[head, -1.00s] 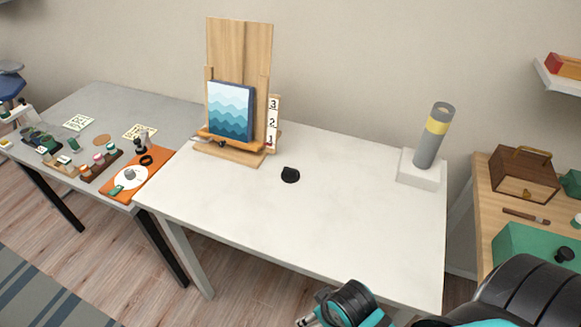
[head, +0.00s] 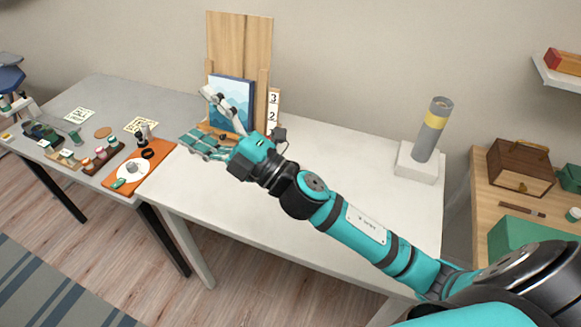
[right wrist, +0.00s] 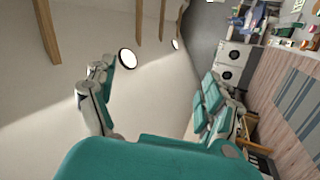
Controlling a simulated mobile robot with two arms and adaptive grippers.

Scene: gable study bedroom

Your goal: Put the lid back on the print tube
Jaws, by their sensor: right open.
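The print tube (head: 427,143) is grey with a yellow band and leans slightly in a white block (head: 416,170) at the right rear of the white table. Its upper end shows no separate lid. The black lid is hidden now, behind my right arm. My right gripper (head: 196,115) is open, its fingers spread in front of the easel at the table's left rear, well left of the tube. In the right wrist view, its spread fingers (right wrist: 155,95) have nothing between them. My left gripper is out of view.
A wooden easel (head: 238,50) with a blue wave picture (head: 236,95) stands close behind my right gripper. A grey table (head: 100,100) with small items is at left. A wooden box (head: 519,167) is on the right-hand table. The white table's front is clear.

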